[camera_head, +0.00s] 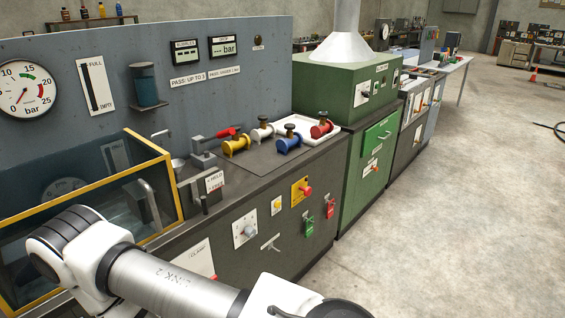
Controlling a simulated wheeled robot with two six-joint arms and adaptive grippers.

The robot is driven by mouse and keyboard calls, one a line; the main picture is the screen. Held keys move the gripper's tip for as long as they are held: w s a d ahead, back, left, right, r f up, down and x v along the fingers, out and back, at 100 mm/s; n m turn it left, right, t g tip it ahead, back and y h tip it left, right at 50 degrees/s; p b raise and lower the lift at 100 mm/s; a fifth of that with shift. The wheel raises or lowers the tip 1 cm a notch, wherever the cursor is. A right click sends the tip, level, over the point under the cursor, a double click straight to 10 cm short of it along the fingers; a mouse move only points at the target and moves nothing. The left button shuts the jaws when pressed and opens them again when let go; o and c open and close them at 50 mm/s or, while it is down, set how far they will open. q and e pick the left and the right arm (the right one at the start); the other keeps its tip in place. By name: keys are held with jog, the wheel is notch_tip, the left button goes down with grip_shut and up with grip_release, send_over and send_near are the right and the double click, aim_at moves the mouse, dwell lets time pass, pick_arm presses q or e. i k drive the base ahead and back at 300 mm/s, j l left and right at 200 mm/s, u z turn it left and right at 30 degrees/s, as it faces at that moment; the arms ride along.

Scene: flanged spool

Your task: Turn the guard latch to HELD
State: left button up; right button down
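A small white plate lettered HELD and FREE (214,183) stands at the bench's front edge, right of the yellow-framed clear guard (150,165). A short dark lever (204,204) sits just left of and below the plate; it looks like the guard latch. It stands roughly upright, and I cannot tell which word it points to. One of my arms crosses the bottom left, in front of the guard's lower part and the bench front. Neither of my grippers shows in this view.
A red-handled clamp (228,132) and several coloured flanged spools (289,141) stand on the bench top. Knobs and switches (245,229) sit on the bench front. A green cabinet (350,95) with a hood stands beyond. The floor at right (470,210) is clear.

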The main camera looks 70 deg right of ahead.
aim_at(202, 202)
jog(key=z, duration=1.75)
